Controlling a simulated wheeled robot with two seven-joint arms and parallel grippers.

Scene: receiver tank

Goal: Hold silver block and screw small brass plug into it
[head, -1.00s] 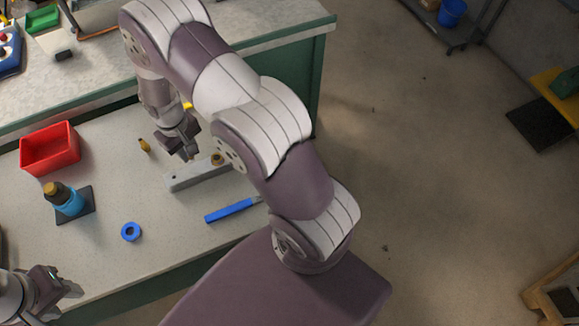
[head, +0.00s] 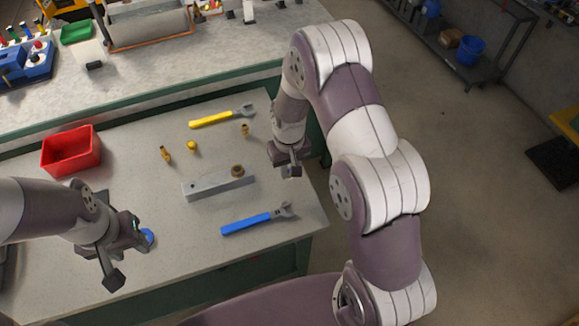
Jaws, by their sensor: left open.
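The silver block (head: 205,190) lies on the bench, a long grey bar with a brass fitting (head: 237,171) at its right end. Three small loose brass pieces are behind it: one on the left (head: 165,154), a rounder one in the middle (head: 191,146) and one on the right (head: 245,130). I cannot tell which is the small plug. My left gripper (head: 130,260) is open, left of and nearer than the block, not touching it. My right gripper (head: 287,166) is right of the block, apart from it; its jaws are too small to read.
A yellow wrench (head: 215,119) lies at the back and a blue wrench (head: 250,222) in front of the block. A red bin (head: 70,152) stands at the left. A blue ring (head: 148,236) is partly hidden by my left gripper. The bench's front right is clear.

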